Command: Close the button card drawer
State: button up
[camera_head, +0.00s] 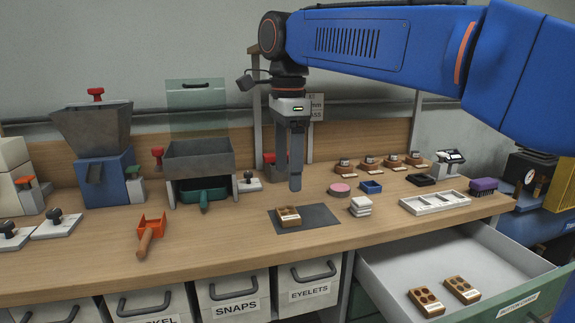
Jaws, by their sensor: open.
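The button card drawer (505,304) is a green-fronted drawer with a pale grey inside, at the lower right under the worktop. It stands pulled well out, and its front carries a label and a handle at the bottom edge of the picture. Two brown cards or blocks with dark round spots (427,302) lie inside it. My gripper (295,188) points down above the worktop, left of and higher than the drawer, apart from it. It is open and nothing shows between its fingers, which overlap from this side.
A dark mat (322,217) with a small wooden block (288,217), white stacked pieces (361,206) and a white tray (434,202) lie on the worktop. Labelled bins (305,287) sit below.

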aim_at(516, 285)
jog(key=k, duration=0.85)
